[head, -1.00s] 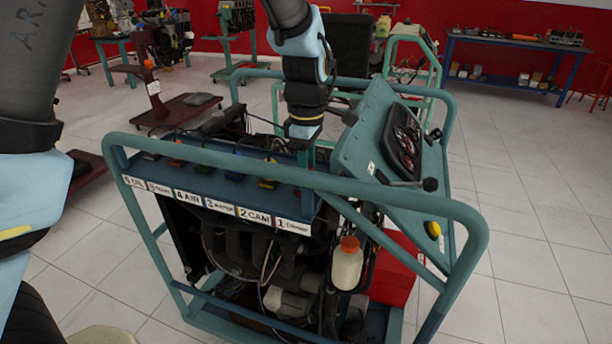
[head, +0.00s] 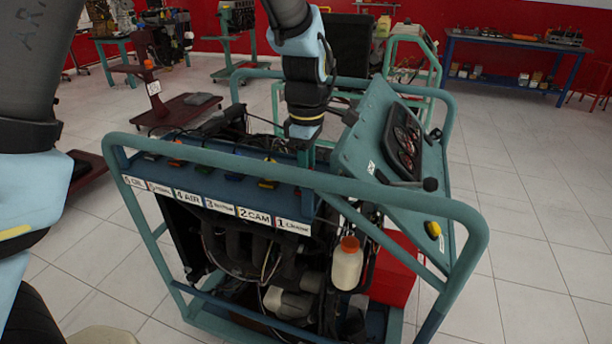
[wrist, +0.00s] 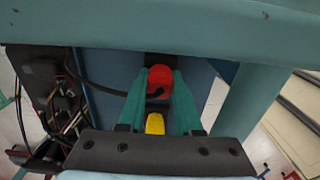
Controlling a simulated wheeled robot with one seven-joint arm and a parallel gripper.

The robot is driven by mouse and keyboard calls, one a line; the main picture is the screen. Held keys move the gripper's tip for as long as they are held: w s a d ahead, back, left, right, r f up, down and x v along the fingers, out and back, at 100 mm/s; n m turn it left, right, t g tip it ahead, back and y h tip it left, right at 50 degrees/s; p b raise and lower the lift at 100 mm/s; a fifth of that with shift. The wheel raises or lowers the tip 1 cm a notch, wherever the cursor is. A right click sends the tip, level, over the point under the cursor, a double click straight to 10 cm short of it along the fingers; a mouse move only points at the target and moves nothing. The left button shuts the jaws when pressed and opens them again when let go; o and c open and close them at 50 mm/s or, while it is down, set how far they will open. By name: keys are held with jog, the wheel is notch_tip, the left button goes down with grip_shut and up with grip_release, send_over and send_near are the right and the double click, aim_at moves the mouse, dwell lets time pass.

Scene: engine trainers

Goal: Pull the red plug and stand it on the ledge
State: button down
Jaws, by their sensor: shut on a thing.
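The red plug (wrist: 160,80) shows in the wrist view between the tips of my gripper's green fingers (wrist: 163,80), with a black cable at it. My gripper is shut on it. I cannot tell whether the plug is still seated. A yellow plug (wrist: 154,123) shows between the fingers in the wrist view; it also shows on the ledge left of my gripper (head: 267,184).
More coloured plugs stand along the ledge above a row of labels (head: 216,205). The green tube frame (head: 400,196) passes close in front of my gripper. A tilted gauge panel (head: 372,130) stands close on the right. A white bottle with an orange cap (head: 347,268) is below.

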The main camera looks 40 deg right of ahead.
jog(key=shift+r, duration=0.2)
jog(key=shift+r+p, duration=2.85)
jog(key=shift+p, duration=0.05)
jog(key=shift+w, duration=0.1)
